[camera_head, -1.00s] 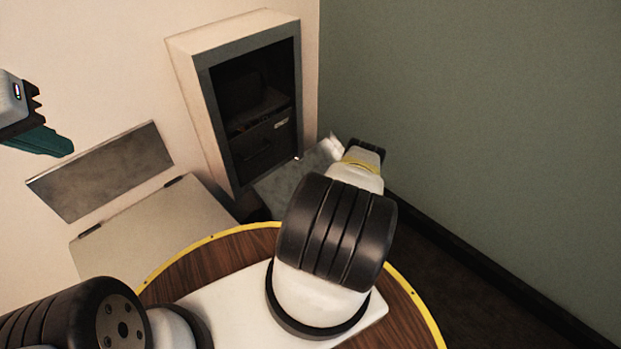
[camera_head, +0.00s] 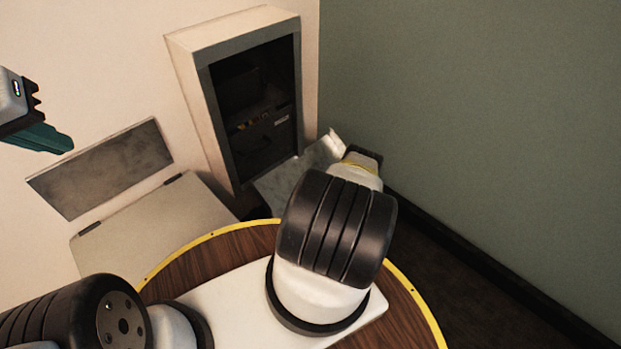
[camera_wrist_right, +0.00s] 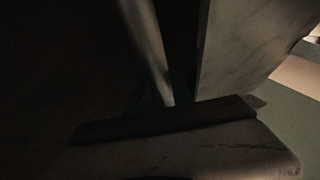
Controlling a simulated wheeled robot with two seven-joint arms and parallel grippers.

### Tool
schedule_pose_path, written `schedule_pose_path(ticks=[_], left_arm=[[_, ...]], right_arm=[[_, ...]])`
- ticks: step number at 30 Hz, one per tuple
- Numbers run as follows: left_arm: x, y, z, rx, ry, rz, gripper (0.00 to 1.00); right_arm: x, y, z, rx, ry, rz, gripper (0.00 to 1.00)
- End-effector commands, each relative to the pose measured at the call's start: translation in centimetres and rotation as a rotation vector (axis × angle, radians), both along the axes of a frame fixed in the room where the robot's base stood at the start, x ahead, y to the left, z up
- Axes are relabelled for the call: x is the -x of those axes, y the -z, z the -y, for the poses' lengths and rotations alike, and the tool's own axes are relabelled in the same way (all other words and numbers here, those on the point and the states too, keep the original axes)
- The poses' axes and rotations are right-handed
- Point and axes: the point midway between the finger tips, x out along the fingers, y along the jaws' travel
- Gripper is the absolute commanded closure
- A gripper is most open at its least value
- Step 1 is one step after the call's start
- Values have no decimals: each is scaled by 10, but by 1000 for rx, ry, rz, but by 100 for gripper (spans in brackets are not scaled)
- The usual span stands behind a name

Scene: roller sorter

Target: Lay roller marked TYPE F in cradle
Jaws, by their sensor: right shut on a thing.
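No roller marked TYPE F can be made out, and I cannot pick out a cradle. My left gripper (camera_head: 40,136) shows at the left edge of the head view, in front of the wall, its teal fingers close together and seen side-on; its opening cannot be judged. My right arm reaches toward the cabinet (camera_head: 183,75), and its gripper is hidden there. In the dark right wrist view, dim teal fingers of my right gripper (camera_wrist_right: 165,93) are at the lower end of a grey bar (camera_wrist_right: 148,45) and shut on it.
The cabinet has a dark opening with several small coloured spots (camera_head: 257,122) and a pale label (camera_head: 281,120) inside. A grey metal panel (camera_head: 290,182) lies below it. A sloped plate (camera_head: 105,168) and a pale box (camera_head: 150,225) are to the left.

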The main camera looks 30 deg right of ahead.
Motion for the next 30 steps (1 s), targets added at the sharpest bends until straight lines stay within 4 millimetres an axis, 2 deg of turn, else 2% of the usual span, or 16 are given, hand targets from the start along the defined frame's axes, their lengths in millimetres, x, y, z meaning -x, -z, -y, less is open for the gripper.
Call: schedule_pose_path(ticks=[26, 27, 30], left_arm=[[0, 0, 0, 0, 0, 0, 100], [0, 0, 0, 0, 0, 0, 100], [0, 0, 0, 0, 0, 0, 100]], right_arm=[[-1, 3, 1, 2, 0, 2, 100], [-1, 3, 1, 2, 0, 2, 70], [-1, 3, 1, 2, -1, 2, 51]])
